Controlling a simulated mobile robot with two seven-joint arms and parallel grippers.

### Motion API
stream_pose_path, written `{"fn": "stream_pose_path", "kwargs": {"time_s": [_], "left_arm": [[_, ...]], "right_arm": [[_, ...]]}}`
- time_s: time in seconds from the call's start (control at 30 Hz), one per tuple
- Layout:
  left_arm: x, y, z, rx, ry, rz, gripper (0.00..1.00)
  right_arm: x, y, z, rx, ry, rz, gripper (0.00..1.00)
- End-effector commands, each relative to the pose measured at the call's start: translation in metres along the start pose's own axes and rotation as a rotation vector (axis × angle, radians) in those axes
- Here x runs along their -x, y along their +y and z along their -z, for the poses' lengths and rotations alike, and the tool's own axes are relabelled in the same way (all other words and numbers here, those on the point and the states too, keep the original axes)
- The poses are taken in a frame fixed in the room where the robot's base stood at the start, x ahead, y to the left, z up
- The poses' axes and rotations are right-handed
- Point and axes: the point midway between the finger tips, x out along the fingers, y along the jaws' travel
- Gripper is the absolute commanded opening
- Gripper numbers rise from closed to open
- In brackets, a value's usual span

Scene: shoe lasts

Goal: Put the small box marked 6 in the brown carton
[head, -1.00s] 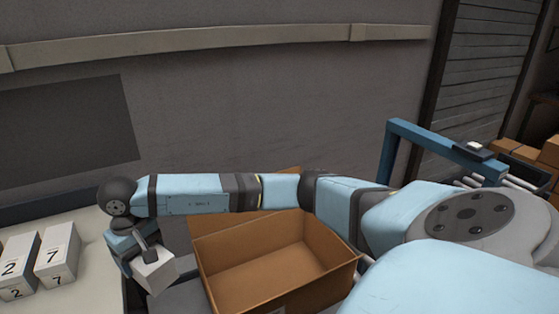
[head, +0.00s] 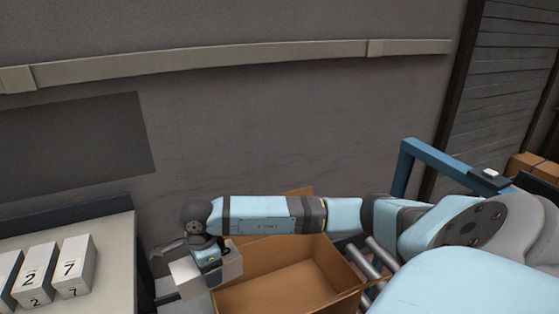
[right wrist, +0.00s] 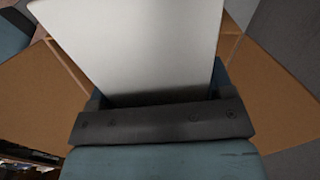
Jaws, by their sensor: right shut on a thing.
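A small white box (head: 190,277) is held in my right gripper (head: 208,262), which is shut on it. No number shows on its visible faces. In the head view the box is over the left edge of the open brown carton (head: 285,290). In the right wrist view the white box (right wrist: 140,45) fills the upper middle, with the carton's cardboard (right wrist: 60,110) below and around it. The carton looks empty in the part that shows; my right arm hides its back. My left gripper is not in view.
Several white boxes, two marked 2 (head: 36,272) and 7 (head: 75,266), stand on a pale table (head: 110,250) at the left. A conveyor with rollers (head: 362,262) and a blue frame (head: 440,165) is at the right. More cartons (head: 545,170) stand at far right.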

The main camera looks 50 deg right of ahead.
Motion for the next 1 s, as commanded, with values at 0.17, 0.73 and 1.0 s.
{"fn": "stream_pose_path", "kwargs": {"time_s": [0.17,0.73,1.0], "left_arm": [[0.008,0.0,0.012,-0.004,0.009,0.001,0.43],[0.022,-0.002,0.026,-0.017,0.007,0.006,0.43],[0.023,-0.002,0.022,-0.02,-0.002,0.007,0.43]], "right_arm": [[0.002,0.009,0.02,-0.375,0.001,-0.002,0.46],[0.008,0.036,0.078,-1.51,0.001,0.0,0.46],[0.005,0.04,0.088,-1.726,-0.001,0.0,0.46]]}}
